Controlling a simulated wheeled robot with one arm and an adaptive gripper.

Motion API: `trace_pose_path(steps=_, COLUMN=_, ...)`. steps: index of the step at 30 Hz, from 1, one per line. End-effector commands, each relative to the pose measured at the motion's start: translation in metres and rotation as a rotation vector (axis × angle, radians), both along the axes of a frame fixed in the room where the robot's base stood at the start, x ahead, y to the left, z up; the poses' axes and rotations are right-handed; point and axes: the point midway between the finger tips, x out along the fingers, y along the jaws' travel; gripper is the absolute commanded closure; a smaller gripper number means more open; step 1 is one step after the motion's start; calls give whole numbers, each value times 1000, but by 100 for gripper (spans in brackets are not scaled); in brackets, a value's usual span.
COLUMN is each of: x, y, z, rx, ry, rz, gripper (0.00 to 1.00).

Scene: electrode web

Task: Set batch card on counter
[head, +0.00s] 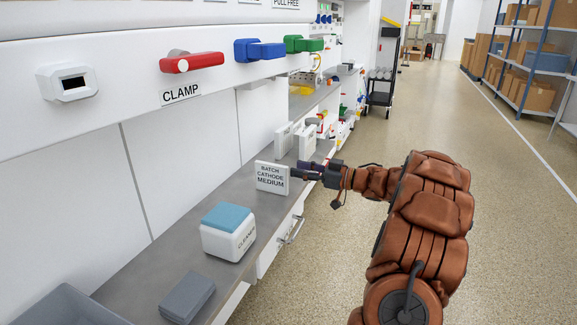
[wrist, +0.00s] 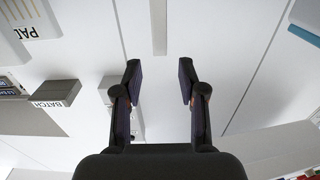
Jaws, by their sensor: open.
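The white batch card (head: 271,178), lettered BATCH CATHODE MEDIUM, stands upright on the grey counter (head: 176,240) in the head view, its lettered face towards me. My gripper (head: 297,174) is at the card's right edge, reaching in from the right. In the wrist view my gripper (wrist: 160,72) is open, with its two fingers apart and nothing clearly between them. A narrow pale strip shows ahead of the fingers there. I cannot tell whether it is the card's edge, or whether the fingers touch the card.
A white cleaner box with a blue top (head: 228,231) and a grey block (head: 187,297) stand on the counter nearer me. White upright pieces (head: 306,140) stand behind the card. Red (head: 191,62), blue (head: 259,50) and green handles stick out above. The floor at right is clear.

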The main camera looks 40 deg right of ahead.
Motion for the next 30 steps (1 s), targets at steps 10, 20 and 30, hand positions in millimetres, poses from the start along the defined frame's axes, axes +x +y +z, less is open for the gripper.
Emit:
trace_pose_path(steps=10, x=-19, y=-11, z=-1, rx=0, ry=2, rz=0, gripper=59)
trace_pose_path(steps=20, x=-19, y=-11, z=-1, rx=1, ry=2, rz=0, gripper=59)
trace_pose_path(steps=30, x=-19, y=-11, z=-1, rx=1, ry=2, rz=0, gripper=59)
